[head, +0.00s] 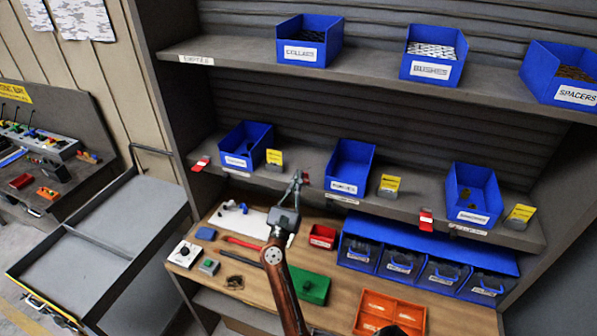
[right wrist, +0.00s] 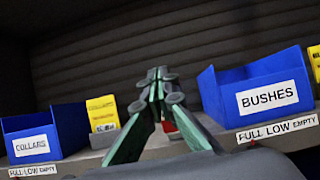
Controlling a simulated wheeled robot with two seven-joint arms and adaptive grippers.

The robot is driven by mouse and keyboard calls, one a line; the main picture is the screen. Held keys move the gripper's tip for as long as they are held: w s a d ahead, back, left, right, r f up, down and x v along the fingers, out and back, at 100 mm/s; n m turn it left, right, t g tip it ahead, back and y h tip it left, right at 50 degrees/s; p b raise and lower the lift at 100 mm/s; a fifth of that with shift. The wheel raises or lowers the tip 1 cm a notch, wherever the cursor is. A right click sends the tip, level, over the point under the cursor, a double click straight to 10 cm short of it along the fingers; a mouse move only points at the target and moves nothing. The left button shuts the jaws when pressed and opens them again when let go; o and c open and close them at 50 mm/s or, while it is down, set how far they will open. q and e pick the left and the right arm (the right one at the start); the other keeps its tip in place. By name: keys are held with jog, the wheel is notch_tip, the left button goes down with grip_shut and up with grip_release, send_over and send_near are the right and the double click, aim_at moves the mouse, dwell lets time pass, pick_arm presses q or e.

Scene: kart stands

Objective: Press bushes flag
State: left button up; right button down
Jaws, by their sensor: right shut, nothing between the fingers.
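The bushes flag is a small red piece at the shelf edge, just left of the middle blue bin (head: 350,168). In the head view my right gripper (head: 298,176) mostly covers it. In the right wrist view a bit of red (right wrist: 168,126) shows behind the fingers, left of the bin labelled BUSHES (right wrist: 265,97). My right gripper (right wrist: 158,76) is shut and empty, its fingers pointing at the shelf. Whether it touches the flag I cannot tell. My left gripper is not in view.
Other red flags sit by the collars bin (head: 200,164) and the right bin (head: 426,219). Yellow cards (head: 389,184) stand beside the bins. Below is a wooden bench with a green box (head: 310,286), an orange tray (head: 388,312) and blue bins (head: 440,250). A grey cart (head: 95,245) stands left.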

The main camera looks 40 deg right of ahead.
notch_tip(320, 180, up, 9)
jog(key=shift+r, duration=0.2)
dwell(0.6)
